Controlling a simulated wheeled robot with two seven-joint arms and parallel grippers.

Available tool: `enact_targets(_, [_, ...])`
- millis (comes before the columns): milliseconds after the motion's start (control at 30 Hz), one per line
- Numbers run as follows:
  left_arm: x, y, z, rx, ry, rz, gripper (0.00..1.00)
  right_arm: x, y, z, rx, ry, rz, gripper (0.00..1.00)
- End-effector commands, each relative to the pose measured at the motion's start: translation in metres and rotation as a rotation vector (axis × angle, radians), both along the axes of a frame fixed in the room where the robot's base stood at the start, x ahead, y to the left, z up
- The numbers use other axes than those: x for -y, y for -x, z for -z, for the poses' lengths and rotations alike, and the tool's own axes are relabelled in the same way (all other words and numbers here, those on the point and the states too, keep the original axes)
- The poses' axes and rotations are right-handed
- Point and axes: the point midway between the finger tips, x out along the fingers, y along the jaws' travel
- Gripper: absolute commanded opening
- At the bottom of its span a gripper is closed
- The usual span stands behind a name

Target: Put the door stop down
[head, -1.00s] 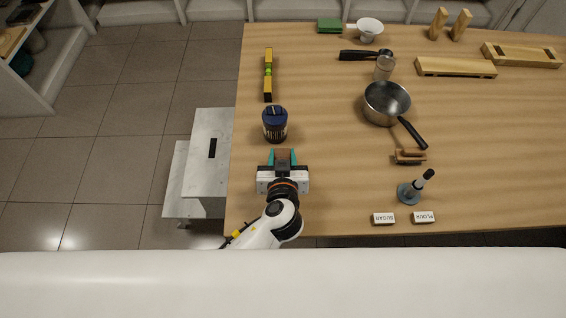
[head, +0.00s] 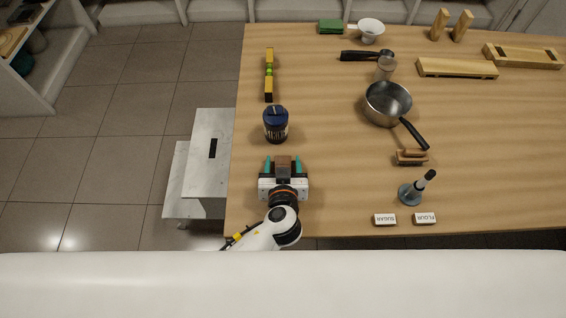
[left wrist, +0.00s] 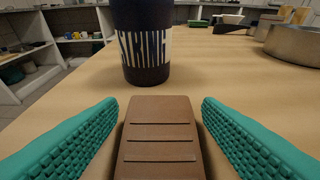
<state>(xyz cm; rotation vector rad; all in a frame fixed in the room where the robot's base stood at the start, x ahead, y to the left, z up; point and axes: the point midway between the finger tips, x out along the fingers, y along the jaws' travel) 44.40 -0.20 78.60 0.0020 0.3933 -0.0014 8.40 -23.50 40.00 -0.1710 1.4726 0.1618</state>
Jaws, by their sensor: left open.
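The door stop is a brown wedge with grooves across its top. It lies on the wooden table (head: 330,190) near the left front corner. In the left wrist view the door stop (left wrist: 160,140) sits between the two teal fingers, with a gap on each side. In the head view the door stop (head: 284,162) shows between the fingertips of my left gripper (head: 284,166), which is open around it. A dark blue jar (head: 275,127) stands just beyond it; the jar (left wrist: 142,45) also shows in the left wrist view. My right gripper is not in view.
A saucepan (head: 387,103), a wooden brush (head: 411,157), a small stand with a dark-tipped handle (head: 411,194) and two labelled blocks (head: 385,219) are to the right. A spirit level (head: 269,75) lies beyond the jar. The table between jar and saucepan is clear.

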Motion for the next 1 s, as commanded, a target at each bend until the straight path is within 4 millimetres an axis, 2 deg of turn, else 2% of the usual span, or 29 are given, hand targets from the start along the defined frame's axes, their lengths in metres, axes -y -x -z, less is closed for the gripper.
enact_targets(167, [0.0, 0.001, -0.005, 0.0, -0.001, 0.0, 0.59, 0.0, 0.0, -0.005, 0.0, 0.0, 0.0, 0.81])
enact_targets(267, [0.0, 0.017, -0.007, -0.002, 0.004, 0.001, 0.59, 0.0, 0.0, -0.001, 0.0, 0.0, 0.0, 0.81])
enact_targets(500, [0.0, 0.066, -0.027, -0.003, 0.004, 0.0, 0.59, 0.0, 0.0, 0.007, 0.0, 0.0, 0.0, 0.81])
enact_targets(700, [0.0, 0.098, -0.041, -0.002, 0.001, 0.0, 0.59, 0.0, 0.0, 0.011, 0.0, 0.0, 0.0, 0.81])
enact_targets(833, [0.0, 0.108, -0.046, 0.0, 0.0, 0.0, 0.59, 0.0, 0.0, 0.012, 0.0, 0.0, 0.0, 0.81])
enact_targets(1000, [0.0, 0.111, -0.049, 0.001, 0.0, -0.001, 0.59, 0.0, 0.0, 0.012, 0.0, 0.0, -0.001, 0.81])
